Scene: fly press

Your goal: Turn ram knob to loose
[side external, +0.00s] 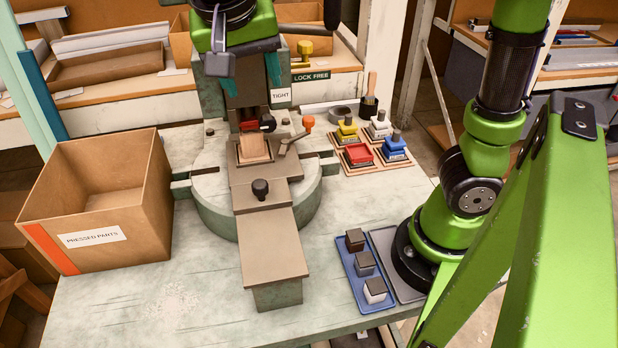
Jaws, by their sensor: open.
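The fly press (247,85) stands in the middle of the bench, with my gripper (222,64) in front of its upper part at the top of the view. One dark grey finger shows clearly. The gripper is open, and I see nothing held in it. A black knob with a red part (259,124) sits low on the ram, right of its centre and below my gripper. It looks like the ram knob, and my gripper appears apart from it. A white TIGHT label (281,96) is above it to the right. No loose label is visible, and I cannot read the knob's setting.
A lever with an orange knob (308,122) sticks out right of the ram. A black knob (260,188) stands on the slide. A yellow knob (305,47) is near the LOCK FREE label (311,77). The pressed parts box (105,205) is left; a blue tray (345,258) is front right.

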